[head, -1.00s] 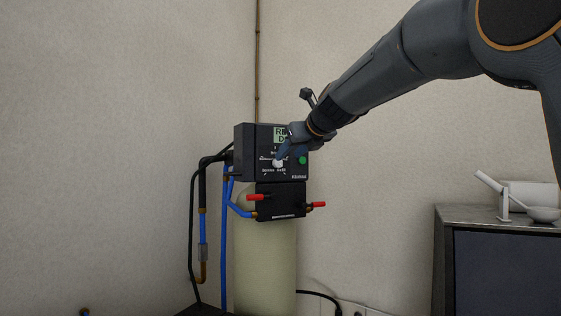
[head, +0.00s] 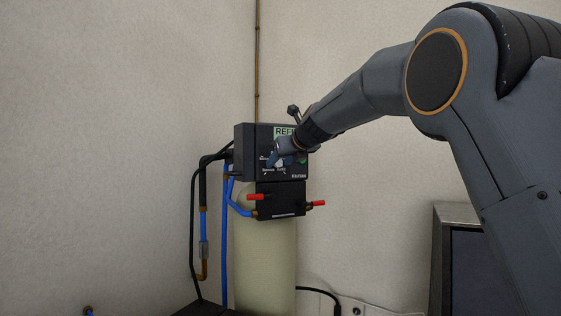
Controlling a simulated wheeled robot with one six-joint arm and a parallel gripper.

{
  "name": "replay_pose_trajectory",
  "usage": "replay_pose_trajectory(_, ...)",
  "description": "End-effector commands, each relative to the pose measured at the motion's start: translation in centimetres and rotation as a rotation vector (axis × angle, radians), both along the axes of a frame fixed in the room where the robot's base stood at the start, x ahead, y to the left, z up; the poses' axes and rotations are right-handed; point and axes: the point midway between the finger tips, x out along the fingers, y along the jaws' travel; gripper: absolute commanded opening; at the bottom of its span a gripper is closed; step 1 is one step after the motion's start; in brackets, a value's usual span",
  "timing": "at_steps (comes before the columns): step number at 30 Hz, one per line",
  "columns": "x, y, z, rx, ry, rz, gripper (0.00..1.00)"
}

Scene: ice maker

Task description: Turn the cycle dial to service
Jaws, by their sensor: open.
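The cycle dial (head: 280,162) is a small pale knob on the front of a black control box (head: 243,150). Small white labels ring it; "Service" appears to be the one at its lower left. My gripper (head: 278,161) is at the dial, its fingers in front of and around the knob. It is open, and I cannot tell whether the fingers touch the knob. The fingers hide much of the dial, so its pointing direction is unclear. A green display (head: 284,132) above it is partly covered by my gripper and reads "RE" at its start.
A green button (head: 303,161) sits right of the dial, partly covered. Below is a black valve block with red handles (head: 256,197) on a pale tank (head: 265,255). Blue and black hoses run at left. A dark cabinet (head: 455,215) stands at right behind my arm.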

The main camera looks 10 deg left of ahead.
Motion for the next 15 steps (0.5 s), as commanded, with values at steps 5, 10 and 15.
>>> replay_pose_trajectory(5,-0.02,0.00,0.01,0.000,0.000,0.000,0.25)
replay_pose_trajectory(10,-0.03,-0.01,0.01,0.000,0.000,0.000,0.02)
replay_pose_trajectory(15,-0.05,-0.01,0.08,-0.009,-0.006,-0.001,0.02)
